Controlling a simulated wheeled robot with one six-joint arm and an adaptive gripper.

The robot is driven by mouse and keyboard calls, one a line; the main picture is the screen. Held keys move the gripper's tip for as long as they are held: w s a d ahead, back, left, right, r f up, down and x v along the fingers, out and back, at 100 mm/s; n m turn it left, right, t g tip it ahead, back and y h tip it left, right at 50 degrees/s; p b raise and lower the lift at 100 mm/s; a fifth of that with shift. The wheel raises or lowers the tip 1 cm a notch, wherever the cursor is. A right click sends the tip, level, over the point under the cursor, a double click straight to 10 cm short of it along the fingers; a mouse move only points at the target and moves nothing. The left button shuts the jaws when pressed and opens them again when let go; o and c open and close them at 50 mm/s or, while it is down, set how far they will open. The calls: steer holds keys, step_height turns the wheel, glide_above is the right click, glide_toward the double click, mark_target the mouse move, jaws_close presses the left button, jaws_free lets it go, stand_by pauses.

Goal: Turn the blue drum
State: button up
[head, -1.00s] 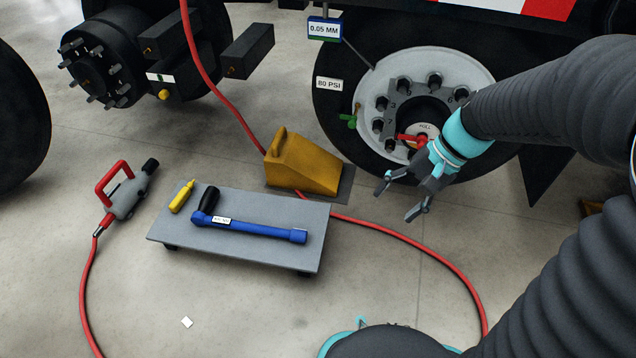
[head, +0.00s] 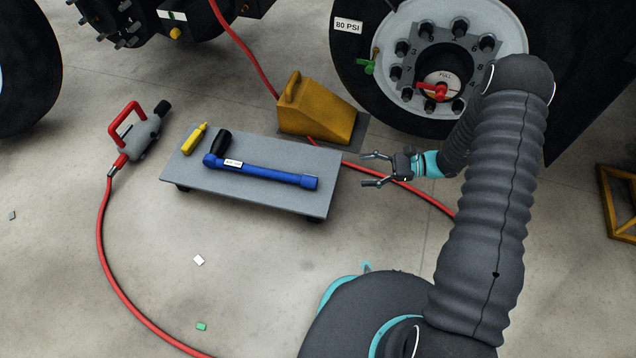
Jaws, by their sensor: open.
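I see no blue drum in the head view. The blue thing in sight is a long wrench (head: 265,173) with a black end, lying on a low grey platform (head: 300,200). My gripper (head: 365,169) is open and empty, just right of the platform's right edge, its fingers pointing left. It appears above the floor and the red hose. The wheel (head: 408,20) stands upright behind it, with a dial and red handle (head: 436,91) at its hub. A dark hub with studs (head: 118,30) is partly cut off at the top left.
A yellow wheel chock (head: 315,115) stands behind the platform. A yellow marker (head: 194,138) lies on it. A grey tool with a red handle (head: 135,135) trails a red hose (head: 100,240) on the left. Small scraps lie on the floor. A yellow frame (head: 612,205) is at right.

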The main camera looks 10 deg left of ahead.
mark_target(317, 183)
step_height(317, 183, down, 11)
steer(key=m+t+y, duration=0.2)
steer(key=m+t, duration=0.1)
steer(key=m, duration=0.2)
steer(key=shift+t, duration=0.3)
steer(key=a, duration=1.4)
steer(key=shift+s+a+f+b, duration=0.2)
steer(key=shift+s+b, duration=0.1)
steer(key=shift+s, duration=0.1)
steer(key=shift+c, duration=0.2)
steer(key=c, duration=1.1)
